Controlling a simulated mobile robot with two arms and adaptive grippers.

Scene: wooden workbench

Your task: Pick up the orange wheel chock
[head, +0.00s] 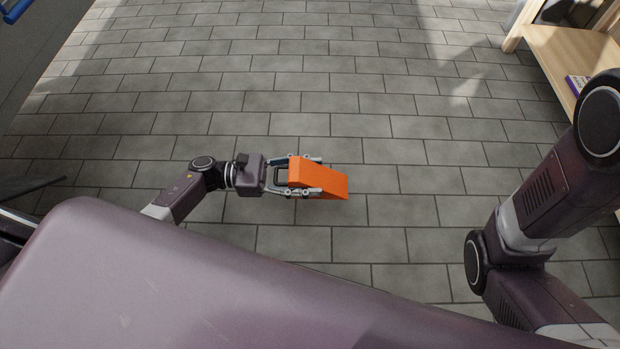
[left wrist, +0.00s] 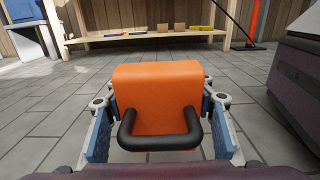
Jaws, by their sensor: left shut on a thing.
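The orange wheel chock (head: 325,178) is a wedge-shaped block, held between the fingers of my left gripper (head: 305,176) in the head view. In the left wrist view the orange wheel chock (left wrist: 158,88) fills the middle, with a black handle on its near face. The fingers of my left gripper (left wrist: 160,125) lie on both sides of it, shut on it. Whether the chock touches the floor is hard to tell. My right arm shows at the right of the head view, but its gripper is out of view.
Grey tiled floor (head: 300,90) is clear around the chock. A wooden shelf or bench (head: 565,55) stands at the upper right of the head view. In the left wrist view a low wooden shelf (left wrist: 140,36) with small items stands at the back, and a blue container (left wrist: 24,12) at upper left.

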